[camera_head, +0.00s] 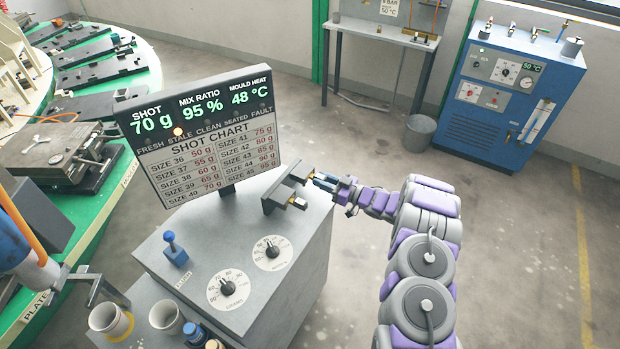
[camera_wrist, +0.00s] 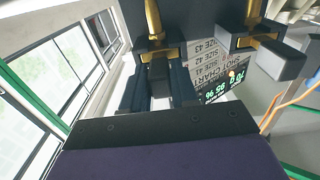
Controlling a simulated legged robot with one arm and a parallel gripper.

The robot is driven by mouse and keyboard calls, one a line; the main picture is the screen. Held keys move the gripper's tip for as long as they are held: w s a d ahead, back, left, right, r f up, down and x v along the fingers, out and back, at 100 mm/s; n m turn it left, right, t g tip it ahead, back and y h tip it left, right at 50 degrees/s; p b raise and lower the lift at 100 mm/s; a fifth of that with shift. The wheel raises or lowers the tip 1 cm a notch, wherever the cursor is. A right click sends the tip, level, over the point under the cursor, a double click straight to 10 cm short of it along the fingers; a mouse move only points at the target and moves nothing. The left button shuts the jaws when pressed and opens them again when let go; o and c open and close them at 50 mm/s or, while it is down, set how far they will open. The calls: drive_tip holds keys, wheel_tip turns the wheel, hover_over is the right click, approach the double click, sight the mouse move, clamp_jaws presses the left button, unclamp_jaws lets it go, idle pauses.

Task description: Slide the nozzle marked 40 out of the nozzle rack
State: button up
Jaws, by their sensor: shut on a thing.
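The nozzle rack (camera_head: 281,193) is a grey bracket with prongs at the right edge of the grey console, below the chart. My gripper (camera_head: 325,181) reaches it from the right, at its far end. A second brass nozzle (camera_wrist: 252,20) sits in the neighbouring slot to the right, apart from my fingers.
The chart display (camera_head: 205,135) stands close behind the rack, reading 70 g. The console top (camera_head: 200,245) carries two dials and a blue plunger (camera_head: 175,248). Cups (camera_head: 110,320) stand at lower left. A green-edged carousel (camera_head: 105,215) is at left. Open floor lies to the right.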

clamp_jaws()
drive_tip(key=shift+d, duration=0.1)
drive_tip(key=p+v, duration=0.3)
drive_tip(key=v, duration=0.5)
drive_tip(key=shift+p, duration=0.4)
idle(0.6)
drive_tip(key=shift+s+d, duration=0.1)
drive_tip(key=shift+s, duration=0.05)
